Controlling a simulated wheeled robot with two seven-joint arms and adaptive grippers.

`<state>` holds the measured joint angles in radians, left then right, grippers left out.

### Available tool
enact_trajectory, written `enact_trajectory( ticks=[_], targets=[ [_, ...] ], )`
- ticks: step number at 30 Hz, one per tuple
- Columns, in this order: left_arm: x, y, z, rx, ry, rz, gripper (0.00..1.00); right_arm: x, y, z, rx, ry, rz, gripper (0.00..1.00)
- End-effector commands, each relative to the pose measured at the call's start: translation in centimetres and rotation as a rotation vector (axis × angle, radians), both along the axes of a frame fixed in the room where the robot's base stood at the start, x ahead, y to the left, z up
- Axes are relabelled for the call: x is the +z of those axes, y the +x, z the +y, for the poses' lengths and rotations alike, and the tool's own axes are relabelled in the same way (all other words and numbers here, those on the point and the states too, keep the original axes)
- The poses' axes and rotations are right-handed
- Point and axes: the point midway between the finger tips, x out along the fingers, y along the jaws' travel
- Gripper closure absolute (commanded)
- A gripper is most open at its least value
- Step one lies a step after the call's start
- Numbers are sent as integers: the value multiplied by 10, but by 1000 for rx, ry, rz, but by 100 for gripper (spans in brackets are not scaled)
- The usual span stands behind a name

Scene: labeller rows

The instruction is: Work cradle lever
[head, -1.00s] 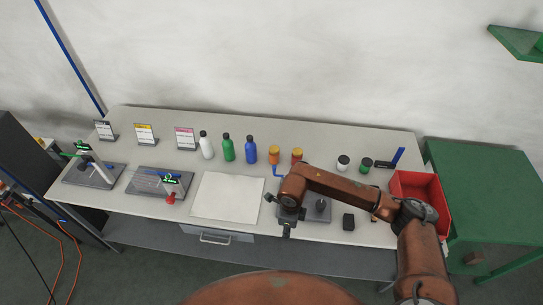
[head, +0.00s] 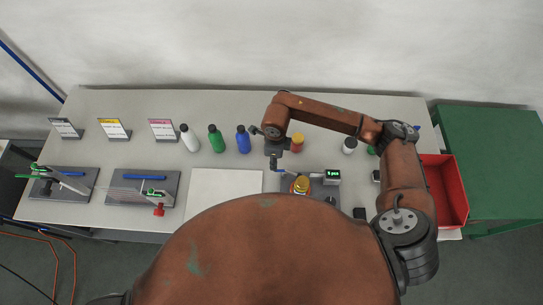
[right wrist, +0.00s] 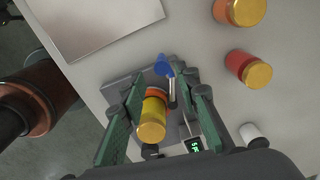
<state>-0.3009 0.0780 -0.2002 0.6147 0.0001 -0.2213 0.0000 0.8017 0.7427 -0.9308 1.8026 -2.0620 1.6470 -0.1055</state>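The cradle base (head: 318,192) is a grey plate at the front of the table, right of the white mat. An orange jar with a yellow lid (head: 301,185) sits on it and shows in the right wrist view (right wrist: 152,122). The blue-tipped lever (right wrist: 163,66) rises beside the jar. My right gripper (head: 275,160) hangs above the left side of the cradle. Its green-padded fingers (right wrist: 165,95) are apart, with the jar and lever in view between them; contact is not visible. A small lit display (head: 333,177) stands on the base. My left gripper is not in view.
Two more jars (right wrist: 240,10) (right wrist: 250,68) and several bottles (head: 216,139) stand behind. Two other grey stations (head: 143,187) (head: 62,184) are at left. A red bin (head: 447,190) is at right. The white mat (head: 226,188) is bare.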

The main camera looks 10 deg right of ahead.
Motion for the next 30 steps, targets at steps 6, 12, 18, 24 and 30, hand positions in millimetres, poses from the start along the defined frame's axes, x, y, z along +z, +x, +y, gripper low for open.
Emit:
enact_trajectory(
  ticks=[6,12,18,24,30],
  targets=[
    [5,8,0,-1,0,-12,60,-10,0,1,0,1,2,70],
    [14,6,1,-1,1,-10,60,-40,-1,1,-1,0,4,70],
    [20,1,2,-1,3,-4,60,-67,0,1,0,1,2,70],
    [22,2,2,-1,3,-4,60,-78,0,0,0,0,1,70],
    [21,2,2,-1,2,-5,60,-78,0,0,0,0,0,70]
  ],
)
